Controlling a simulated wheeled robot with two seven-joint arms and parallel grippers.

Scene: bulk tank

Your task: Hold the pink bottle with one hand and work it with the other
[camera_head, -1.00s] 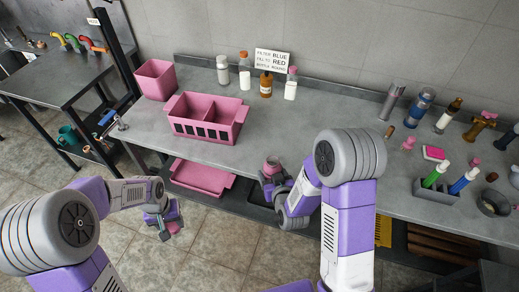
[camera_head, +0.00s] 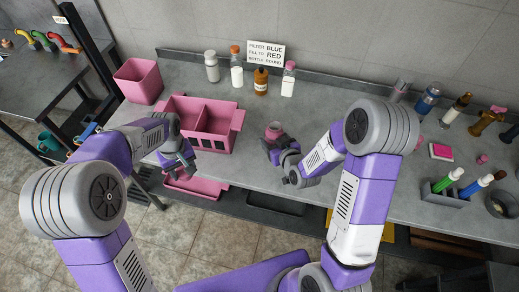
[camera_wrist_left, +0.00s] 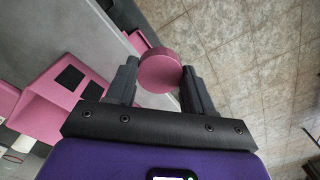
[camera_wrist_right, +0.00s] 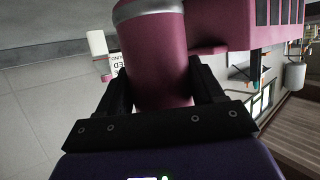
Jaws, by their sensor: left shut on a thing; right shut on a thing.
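The pink bottle (camera_head: 273,131) is upright over the front part of the grey bench, right of the pink divided basket (camera_head: 238,118). My right gripper (camera_head: 277,148) is shut around its body. In the right wrist view the bottle (camera_wrist_right: 155,60) fills the space between the fingers, with a grey band near its top end. My left gripper (camera_head: 186,163) is at the bench's front edge, before the basket and left of the bottle, apart from it. In the left wrist view it is shut on a round pink cap (camera_wrist_left: 159,70). The cap is hard to see in the head view.
A pink bin (camera_head: 138,80) stands at the back left. Several bottles and a sign (camera_head: 265,54) stand along the wall. A grey holder (camera_head: 445,196) with pens is at the right. A pink tray (camera_head: 197,188) is below the bench edge.

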